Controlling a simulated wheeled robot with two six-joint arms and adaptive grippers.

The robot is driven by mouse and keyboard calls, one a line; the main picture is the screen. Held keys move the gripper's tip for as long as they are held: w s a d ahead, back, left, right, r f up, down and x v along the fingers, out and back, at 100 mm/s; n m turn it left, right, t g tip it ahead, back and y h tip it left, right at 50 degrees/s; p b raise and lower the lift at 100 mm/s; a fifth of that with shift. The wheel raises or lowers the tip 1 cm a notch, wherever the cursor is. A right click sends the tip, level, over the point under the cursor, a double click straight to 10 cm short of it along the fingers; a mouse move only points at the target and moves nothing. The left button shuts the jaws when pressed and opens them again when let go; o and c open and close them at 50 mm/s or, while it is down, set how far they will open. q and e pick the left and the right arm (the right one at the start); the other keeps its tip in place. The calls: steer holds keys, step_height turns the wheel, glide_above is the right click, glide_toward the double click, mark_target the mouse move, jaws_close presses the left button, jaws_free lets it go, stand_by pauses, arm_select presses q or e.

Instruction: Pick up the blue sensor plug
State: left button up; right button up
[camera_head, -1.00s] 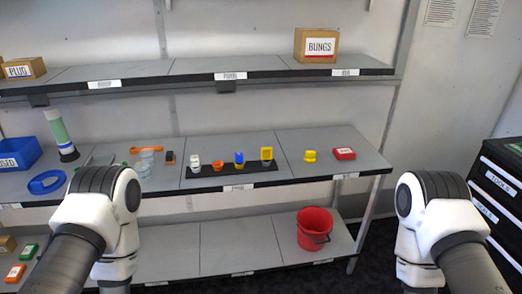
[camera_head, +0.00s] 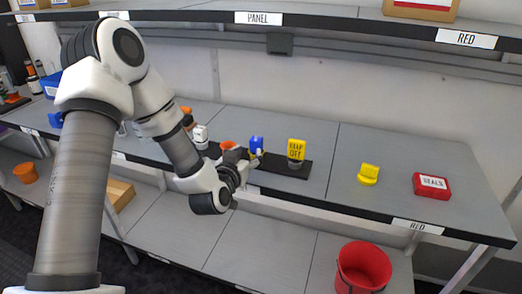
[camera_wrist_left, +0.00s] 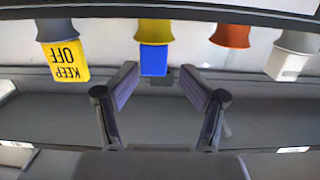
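The blue sensor plug (camera_head: 256,143) stands upright with a yellow base on the black strip (camera_head: 282,180) on the middle shelf. My left gripper (camera_head: 252,160) is right in front of it, reaching in from the shelf's front. In the left wrist view, which looks upside down, the blue plug (camera_wrist_left: 154,60) shows between and just beyond the fingertips of my left gripper (camera_wrist_left: 158,72). The fingers are spread apart with nothing between them that I can see gripped. Contact with the plug cannot be made out. My right gripper is out of view.
A yellow "KEEP OFF" piece (camera_head: 296,150) stands right of the plug; an orange piece (camera_head: 227,145) and a white piece (camera_head: 200,136) stand left. Further right are a yellow piece (camera_head: 368,174) and a red "SEALS" box (camera_head: 431,185). An upper shelf (camera_head: 330,22) overhangs behind.

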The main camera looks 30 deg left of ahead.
mark_target(254, 147)
arm_select(q)
steer(key=x, duration=0.5)
steer(key=shift+w+d+f, duration=0.1)
steer(key=shift+w+d, duration=0.2)
steer(key=shift+w, duration=0.15)
steer(key=shift+s, duration=0.1)
jaws_close()
